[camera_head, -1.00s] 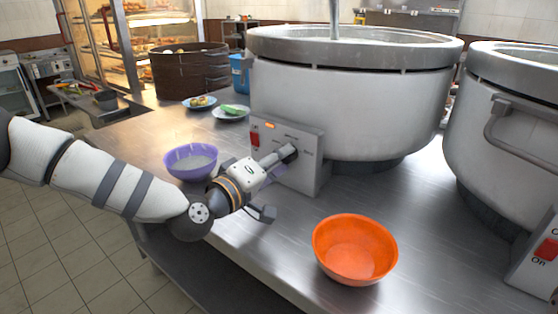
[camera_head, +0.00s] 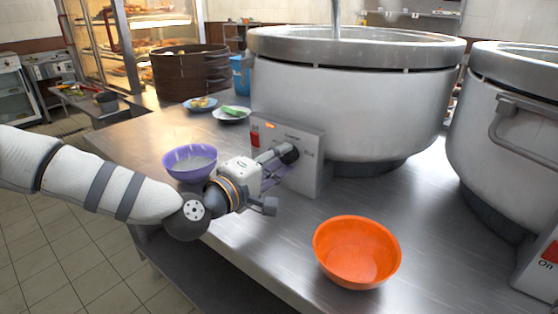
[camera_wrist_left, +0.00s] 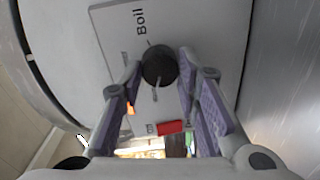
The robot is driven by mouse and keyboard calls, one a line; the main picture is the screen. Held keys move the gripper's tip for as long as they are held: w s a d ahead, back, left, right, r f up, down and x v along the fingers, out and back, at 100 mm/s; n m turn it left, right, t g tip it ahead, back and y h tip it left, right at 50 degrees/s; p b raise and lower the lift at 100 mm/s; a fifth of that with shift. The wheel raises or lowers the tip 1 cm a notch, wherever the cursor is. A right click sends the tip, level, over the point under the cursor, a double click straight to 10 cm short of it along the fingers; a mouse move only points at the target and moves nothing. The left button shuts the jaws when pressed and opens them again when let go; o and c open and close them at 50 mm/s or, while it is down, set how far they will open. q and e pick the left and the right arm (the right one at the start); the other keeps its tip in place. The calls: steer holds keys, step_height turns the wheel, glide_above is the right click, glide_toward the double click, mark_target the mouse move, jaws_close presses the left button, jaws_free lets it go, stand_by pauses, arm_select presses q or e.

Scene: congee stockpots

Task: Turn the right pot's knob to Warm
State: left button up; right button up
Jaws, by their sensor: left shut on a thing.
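The large grey pot (camera_head: 345,112) in the middle has a grey control box (camera_head: 305,178) on its front. A round black knob (camera_head: 291,154) sits on the box. My left gripper (camera_head: 277,163) reaches it from the left and is shut on it. In the left wrist view the knob (camera_wrist_left: 160,65) lies between the purple-padded fingers, with "Boil" printed above it. A red switch (camera_wrist_left: 170,127) and a lit orange lamp (camera_wrist_left: 130,108) are below. I cannot tell the knob's setting. A second pot (camera_head: 510,130) is cut off at the right edge. My right gripper is not in view.
A purple bowl (camera_head: 190,163) stands close behind my left gripper. An orange bowl (camera_head: 357,252) stands near the counter's front edge. Two small plates of food and a dark brown round container (camera_head: 190,70) are farther back. The counter (camera_head: 425,215) between the pots is clear.

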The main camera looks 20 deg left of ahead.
arm_select(q)
steer(key=o, duration=1.2)
steer(key=shift+c, duration=0.2)
steer(key=shift+s, duration=0.1)
steer(key=v, duration=1.2)
